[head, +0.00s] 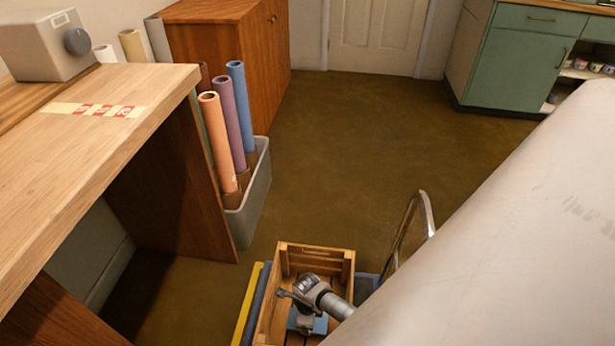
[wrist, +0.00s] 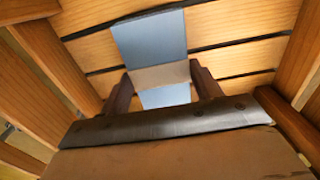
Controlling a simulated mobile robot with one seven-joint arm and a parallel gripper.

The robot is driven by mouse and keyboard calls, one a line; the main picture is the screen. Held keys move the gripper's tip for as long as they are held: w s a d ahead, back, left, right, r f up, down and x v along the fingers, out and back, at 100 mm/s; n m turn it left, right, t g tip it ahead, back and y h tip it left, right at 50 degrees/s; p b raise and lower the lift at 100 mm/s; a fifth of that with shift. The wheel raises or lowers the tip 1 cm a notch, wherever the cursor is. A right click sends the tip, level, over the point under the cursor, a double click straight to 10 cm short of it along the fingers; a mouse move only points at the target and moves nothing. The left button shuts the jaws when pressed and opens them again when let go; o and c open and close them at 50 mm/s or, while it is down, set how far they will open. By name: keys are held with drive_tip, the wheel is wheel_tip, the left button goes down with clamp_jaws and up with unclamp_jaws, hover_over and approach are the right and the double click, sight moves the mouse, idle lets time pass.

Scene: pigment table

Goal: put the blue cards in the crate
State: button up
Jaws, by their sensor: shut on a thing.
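The wooden slatted crate (head: 348,262) is at the bottom centre of the head view, and its slats (wrist: 235,60) fill the wrist view. My gripper (wrist: 162,74) points down inside the crate, with its dark fingers on either side of a blue card (wrist: 152,42). It is shut on this card. A tan band lies between the card's larger blue part and a smaller blue part nearer my palm. I cannot tell whether these parts are one card or two. Blue also shows beside my gripper in the head view (head: 319,325). The fingertips are partly hidden there.
A wooden table (head: 110,120) stands at left with a red-marked strip (head: 96,110). A grey bin (head: 245,215) of coloured rolls stands beside it. Yellow (head: 246,305) and blue strips lie left of the crate. A curved metal bar (head: 405,225) rises at right. The floor beyond is clear.

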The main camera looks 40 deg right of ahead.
drive_tip(key=o, duration=1.1)
wheel_tip(320, 180, up, 13)
drive_tip(key=p, duration=1.2)
drive_tip(key=shift+r+p, duration=0.15)
drive_tip(key=shift+p, duration=0.25)
